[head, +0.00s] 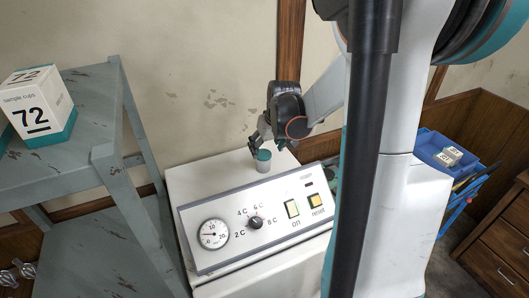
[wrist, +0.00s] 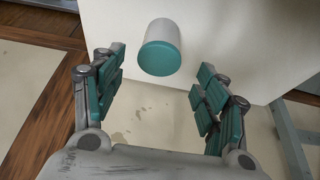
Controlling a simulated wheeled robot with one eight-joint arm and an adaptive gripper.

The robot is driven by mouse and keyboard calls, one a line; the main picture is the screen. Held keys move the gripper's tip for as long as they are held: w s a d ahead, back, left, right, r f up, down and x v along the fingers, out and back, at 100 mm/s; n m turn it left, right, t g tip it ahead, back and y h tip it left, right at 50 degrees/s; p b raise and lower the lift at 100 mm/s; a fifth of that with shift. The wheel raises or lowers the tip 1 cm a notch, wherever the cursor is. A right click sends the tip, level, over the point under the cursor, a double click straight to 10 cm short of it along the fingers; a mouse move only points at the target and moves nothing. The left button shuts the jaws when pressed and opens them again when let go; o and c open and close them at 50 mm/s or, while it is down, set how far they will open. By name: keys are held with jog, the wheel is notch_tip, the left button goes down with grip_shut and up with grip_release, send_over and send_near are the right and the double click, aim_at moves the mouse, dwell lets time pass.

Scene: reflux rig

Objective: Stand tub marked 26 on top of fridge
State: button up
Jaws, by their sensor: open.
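A small light-grey tub with a teal lid (head: 263,160) stands upright on the white top of the fridge (head: 205,180), toward the back behind the control panel. No number shows on the side I see, so I cannot read its mark. In the wrist view the tub (wrist: 159,58) lies ahead of my fingers, lid toward me, with clear gaps on both sides. My gripper (head: 266,140) is open and just behind and above the tub in the head view. Its two teal-padded fingers (wrist: 162,95) are spread wide with nothing between them.
The fridge's sloped panel (head: 260,222) carries a gauge, a knob and two switches. A grey-blue shelf (head: 85,130) stands at left with a box marked 72 (head: 40,105). A blue bin (head: 445,150) holds a small box at right. Wooden drawers (head: 500,245) are at far right.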

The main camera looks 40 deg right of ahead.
jog(key=shift+v, duration=2.15)
jog(key=shift+a, duration=0.1)
